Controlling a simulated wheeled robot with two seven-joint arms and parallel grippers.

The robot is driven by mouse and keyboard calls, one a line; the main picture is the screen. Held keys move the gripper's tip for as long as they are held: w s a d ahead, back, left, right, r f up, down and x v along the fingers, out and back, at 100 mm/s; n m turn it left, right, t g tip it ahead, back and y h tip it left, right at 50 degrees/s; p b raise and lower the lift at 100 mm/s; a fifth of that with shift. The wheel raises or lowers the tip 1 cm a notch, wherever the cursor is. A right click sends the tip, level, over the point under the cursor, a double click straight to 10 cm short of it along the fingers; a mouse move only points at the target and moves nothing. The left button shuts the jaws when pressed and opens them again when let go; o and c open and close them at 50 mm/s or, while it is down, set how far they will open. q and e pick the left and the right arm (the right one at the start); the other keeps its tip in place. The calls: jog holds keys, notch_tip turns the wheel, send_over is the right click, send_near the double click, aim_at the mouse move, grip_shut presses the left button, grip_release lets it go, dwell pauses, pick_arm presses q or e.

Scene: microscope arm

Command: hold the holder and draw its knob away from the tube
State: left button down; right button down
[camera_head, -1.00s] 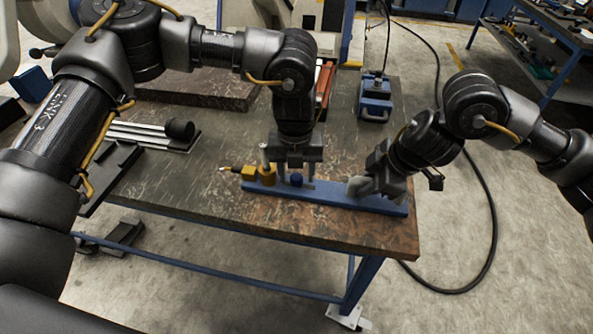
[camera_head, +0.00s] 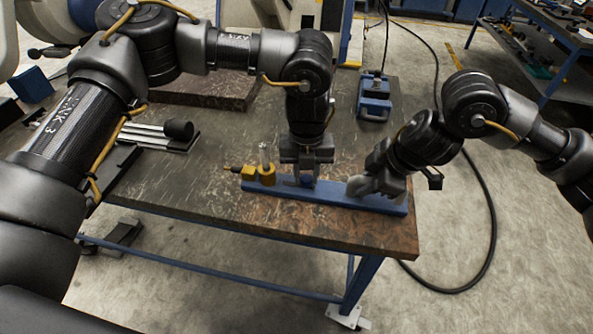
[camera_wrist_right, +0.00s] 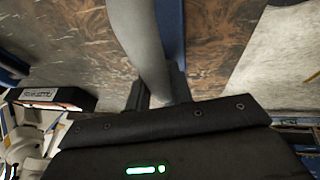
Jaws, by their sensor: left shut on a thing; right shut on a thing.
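The holder (camera_head: 336,197) is a long blue bar lying along the front of the table. Near its left end stands a yellow collar (camera_head: 267,176) with an upright silvery tube (camera_head: 264,154) in it. The dark blue knob (camera_head: 307,181) sits on the bar, to the right of the collar and apart from it. My left gripper (camera_head: 306,179) points down and is shut on the knob, whose sides are partly hidden by the fingers.
A small yellow block (camera_head: 247,172) with a thin tip sits left of the collar. The worn brown table (camera_head: 220,165) has free room behind the holder. A blue box (camera_head: 375,100) stands at the back right. A tray with light rods (camera_head: 140,134) lies at the left.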

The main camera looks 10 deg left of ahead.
aim_at(310, 177)
pick_arm(q)
jog(key=shift+d, duration=0.6)
jog(key=c, duration=1.1)
grip_release()
jog(key=shift+a, duration=0.1)
notch_tip(310, 177, up, 12)
jog(key=shift+a, duration=0.1)
pick_arm(e)
jog(key=c, duration=1.1)
grip_release()
jog(key=shift+c, duration=0.2)
